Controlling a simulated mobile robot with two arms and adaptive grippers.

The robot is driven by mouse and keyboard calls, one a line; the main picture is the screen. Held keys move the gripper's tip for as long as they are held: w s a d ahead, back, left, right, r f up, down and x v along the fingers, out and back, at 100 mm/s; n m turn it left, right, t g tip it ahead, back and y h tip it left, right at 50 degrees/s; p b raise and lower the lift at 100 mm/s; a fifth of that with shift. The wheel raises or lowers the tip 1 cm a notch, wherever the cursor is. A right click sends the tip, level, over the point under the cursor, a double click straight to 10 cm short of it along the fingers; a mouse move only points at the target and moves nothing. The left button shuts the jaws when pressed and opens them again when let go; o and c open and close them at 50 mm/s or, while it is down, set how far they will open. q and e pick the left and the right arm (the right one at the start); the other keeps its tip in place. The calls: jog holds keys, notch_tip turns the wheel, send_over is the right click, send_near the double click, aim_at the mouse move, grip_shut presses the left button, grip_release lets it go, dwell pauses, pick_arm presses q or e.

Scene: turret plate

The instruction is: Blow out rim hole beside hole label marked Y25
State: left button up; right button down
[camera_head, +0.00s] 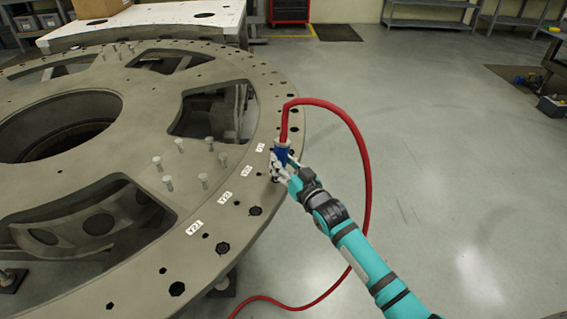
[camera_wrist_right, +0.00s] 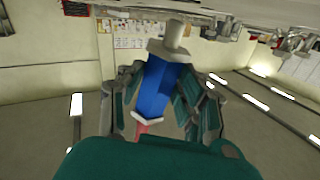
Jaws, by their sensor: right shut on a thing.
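The grey turret plate (camera_head: 140,236) fills the left of the head view, with holes along its rim. Several white labels sit inside the rim holes; the nearest label (camera_head: 194,228) seems to begin with Y2, and the farthest label (camera_head: 260,148) is too small to read surely. My right gripper (camera_head: 282,168) is shut on a blue air nozzle tool (camera_head: 281,152) at the plate's right rim, near the farther labels. The tool (camera_wrist_right: 155,88) also shows between the fingers in the right wrist view. The rim hole under it is hidden. My left gripper is out of view.
A red hose (camera_head: 366,170) loops from the tool to the right and down to the floor. Several bolts (camera_head: 168,183) stand up from the plate. A white slab (camera_head: 150,22) stands behind it. The floor at right is open.

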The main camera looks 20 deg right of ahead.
aim_at(284, 145)
jog(key=shift+r+p, duration=2.45)
jog(key=shift+r, duration=0.75)
jog(key=shift+f, duration=0.1)
